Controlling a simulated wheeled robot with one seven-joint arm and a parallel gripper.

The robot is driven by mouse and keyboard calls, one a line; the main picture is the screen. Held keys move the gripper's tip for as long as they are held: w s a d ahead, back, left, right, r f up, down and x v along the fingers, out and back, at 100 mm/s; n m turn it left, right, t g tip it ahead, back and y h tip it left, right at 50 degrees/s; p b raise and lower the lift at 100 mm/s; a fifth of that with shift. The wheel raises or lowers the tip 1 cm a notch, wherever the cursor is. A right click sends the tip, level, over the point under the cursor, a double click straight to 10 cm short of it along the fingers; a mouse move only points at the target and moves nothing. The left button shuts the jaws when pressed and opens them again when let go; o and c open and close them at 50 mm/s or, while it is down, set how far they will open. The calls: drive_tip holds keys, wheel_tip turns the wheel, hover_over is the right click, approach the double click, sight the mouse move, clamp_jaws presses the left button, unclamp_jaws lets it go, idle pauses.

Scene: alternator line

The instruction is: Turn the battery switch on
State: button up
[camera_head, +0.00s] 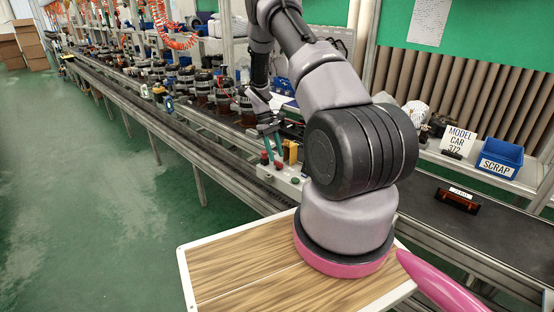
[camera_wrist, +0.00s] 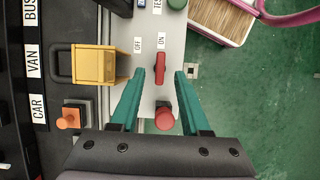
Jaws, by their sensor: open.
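The battery switch is a red handle (camera_wrist: 160,68) on a light grey panel (camera_wrist: 165,22), with the OFF and ON labels beside it in the wrist view. The handle lies nearly in line with the ON label. My gripper (camera_wrist: 158,80) is open, with its two green fingers on either side of the handle and a gap to each side. I cannot tell its height above the panel. In the head view my gripper (camera_head: 270,156) is over the grey panel (camera_head: 285,180) at the line's edge, and the handle is hard to make out there.
A red mushroom button (camera_wrist: 164,118) stands between my fingers, nearer my palm. A yellow box with a handle (camera_wrist: 95,65) and an orange knob (camera_wrist: 68,118) are left of the panel. A green button (camera_wrist: 176,4) is at the top. Blue SCRAP bin (camera_head: 496,157) stands right.

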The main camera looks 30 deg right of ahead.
drive_tip(key=v, duration=0.8)
